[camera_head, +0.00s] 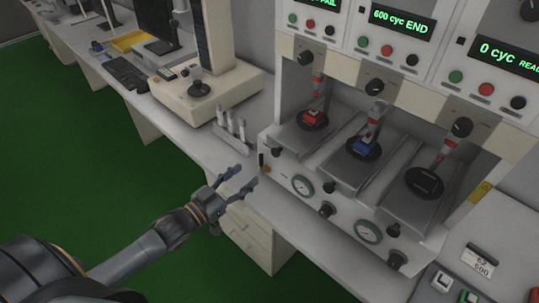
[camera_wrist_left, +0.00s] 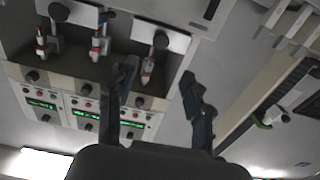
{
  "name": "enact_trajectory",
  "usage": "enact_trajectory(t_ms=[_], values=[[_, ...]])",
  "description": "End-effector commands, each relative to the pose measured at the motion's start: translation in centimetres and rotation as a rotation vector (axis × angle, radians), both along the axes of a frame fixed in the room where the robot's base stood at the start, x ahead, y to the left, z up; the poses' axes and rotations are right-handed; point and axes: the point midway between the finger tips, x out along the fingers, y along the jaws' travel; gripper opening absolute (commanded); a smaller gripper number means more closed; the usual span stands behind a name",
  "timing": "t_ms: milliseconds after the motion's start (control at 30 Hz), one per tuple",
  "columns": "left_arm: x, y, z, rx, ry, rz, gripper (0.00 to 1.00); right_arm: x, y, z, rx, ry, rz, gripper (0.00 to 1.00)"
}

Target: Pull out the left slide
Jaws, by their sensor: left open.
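The left slide (camera_head: 301,138) of the test machine sits in its bay, with a black knob (camera_head: 276,153) at its front end. A round black holder on it carries a red part (camera_head: 312,118), under a red-tipped plunger. My left gripper (camera_head: 244,178) is open and empty, in front of and a little below that knob, apart from it. In the left wrist view my left gripper (camera_wrist_left: 158,82) shows its two fingers spread with nothing between them. The machine appears upside down there. My right gripper is not in view.
The middle slide (camera_head: 350,165) carries a blue part; the right slide (camera_head: 410,205) has an empty-looking holder. Gauges (camera_head: 303,185) line the front panel. Small upright cylinders (camera_head: 232,130) stand on the bench left of the machine. The green floor before the bench is clear.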

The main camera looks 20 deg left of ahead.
Motion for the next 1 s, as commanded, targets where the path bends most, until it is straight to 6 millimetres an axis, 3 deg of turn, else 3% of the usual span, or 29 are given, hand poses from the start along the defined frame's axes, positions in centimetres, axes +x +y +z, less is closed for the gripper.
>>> enact_trajectory(t_ms=[500,700,1000], values=[[8.5,-3.0,0.1,0.001,0.0,0.002,0.51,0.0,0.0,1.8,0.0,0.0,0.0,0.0],[10.0,-3.6,0.0,0.002,0.002,0.001,0.51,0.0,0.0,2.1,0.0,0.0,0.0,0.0],[10.3,-3.7,-0.1,0.002,0.002,0.001,0.51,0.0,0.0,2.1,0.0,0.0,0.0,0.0]])
